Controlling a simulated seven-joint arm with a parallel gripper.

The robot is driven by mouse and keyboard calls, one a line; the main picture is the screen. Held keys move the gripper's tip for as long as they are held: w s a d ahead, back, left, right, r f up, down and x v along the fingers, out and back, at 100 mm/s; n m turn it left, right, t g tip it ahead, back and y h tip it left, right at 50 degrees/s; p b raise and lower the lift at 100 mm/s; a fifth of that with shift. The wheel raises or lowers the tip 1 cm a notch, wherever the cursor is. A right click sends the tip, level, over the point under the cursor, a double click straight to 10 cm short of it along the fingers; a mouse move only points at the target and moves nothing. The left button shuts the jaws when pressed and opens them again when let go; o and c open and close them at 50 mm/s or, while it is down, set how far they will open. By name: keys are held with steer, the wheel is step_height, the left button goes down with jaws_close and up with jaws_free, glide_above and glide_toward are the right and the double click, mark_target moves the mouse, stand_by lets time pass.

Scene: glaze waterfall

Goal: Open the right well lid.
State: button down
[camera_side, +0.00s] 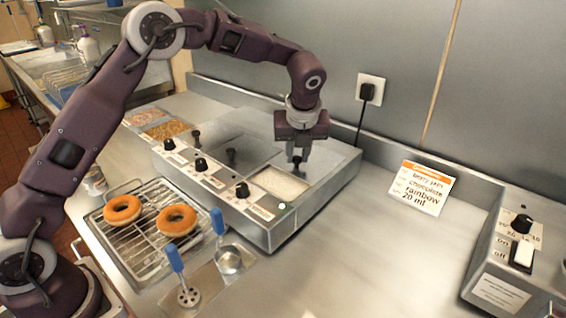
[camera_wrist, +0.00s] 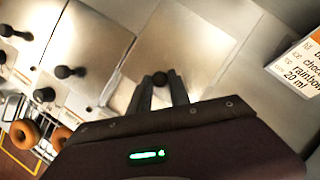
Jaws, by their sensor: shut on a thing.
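The glaze unit (camera_side: 285,232) has a row of wells with flat metal lids and black knobs. The right well (camera_side: 280,183) is partly uncovered and shows a pale white filling; a strip of it also shows in the wrist view (camera_wrist: 122,96). The right well lid (camera_wrist: 196,42) sits back from the front of its well. My gripper (camera_side: 297,156) is shut on the lid's black knob (camera_wrist: 160,79), with a fingertip on each side of it. My gripper hides part of the lid in the side view.
The left and middle lids (camera_wrist: 88,45) look closed. Two donuts (camera_side: 176,220) lie on a wire rack (camera_side: 150,252) in front. An order card (camera_side: 420,188) and a switch box (camera_side: 508,262) stand to the right.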

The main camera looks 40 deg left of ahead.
mark_target(312, 154)
steer(key=w, duration=0.6)
steer(key=shift+w, duration=0.3)
steer(key=c, duration=1.2)
jaws_free()
steer(key=shift+c, duration=0.2)
